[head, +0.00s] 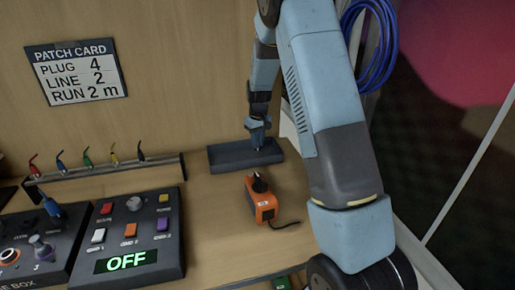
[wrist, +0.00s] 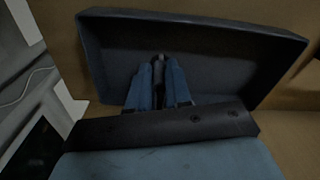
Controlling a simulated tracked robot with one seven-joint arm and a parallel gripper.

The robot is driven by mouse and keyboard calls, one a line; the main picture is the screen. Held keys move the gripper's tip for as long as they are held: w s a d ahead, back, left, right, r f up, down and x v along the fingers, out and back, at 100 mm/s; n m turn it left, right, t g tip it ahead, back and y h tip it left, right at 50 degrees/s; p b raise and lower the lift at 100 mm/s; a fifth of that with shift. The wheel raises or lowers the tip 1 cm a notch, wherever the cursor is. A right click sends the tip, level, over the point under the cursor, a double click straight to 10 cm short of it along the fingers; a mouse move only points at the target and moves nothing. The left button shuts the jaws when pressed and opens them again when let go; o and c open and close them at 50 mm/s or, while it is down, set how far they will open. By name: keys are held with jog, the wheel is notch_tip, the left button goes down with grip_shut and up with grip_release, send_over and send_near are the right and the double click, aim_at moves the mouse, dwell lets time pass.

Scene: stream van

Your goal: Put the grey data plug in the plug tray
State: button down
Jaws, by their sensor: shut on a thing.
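The plug tray (head: 226,158) is a dark, shallow tray on the wooden bench against the back panel. It fills much of the wrist view (wrist: 235,55). My gripper (head: 258,147) points down over the tray, with its fingertips at or just above the tray floor. In the wrist view the blue fingers (wrist: 158,75) are close together, shut on a small grey piece, the grey data plug (wrist: 158,66). Most of the plug is hidden between the fingers. I cannot tell whether it touches the tray floor. The rest of the tray floor in view looks empty.
An orange device (head: 264,205) with a black top and cable stands in front of the tray. A rack of coloured plugs (head: 100,172) runs along the back left. A control box (head: 128,238) showing OFF sits front left. A blue cable coil (head: 384,45) hangs at the right.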

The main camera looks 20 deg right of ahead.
jog(key=shift+w+f, duration=0.2)
jog(key=shift+f, duration=1.6)
jog(key=c, duration=1.1)
grip_release()
jog(key=shift+o, duration=0.2)
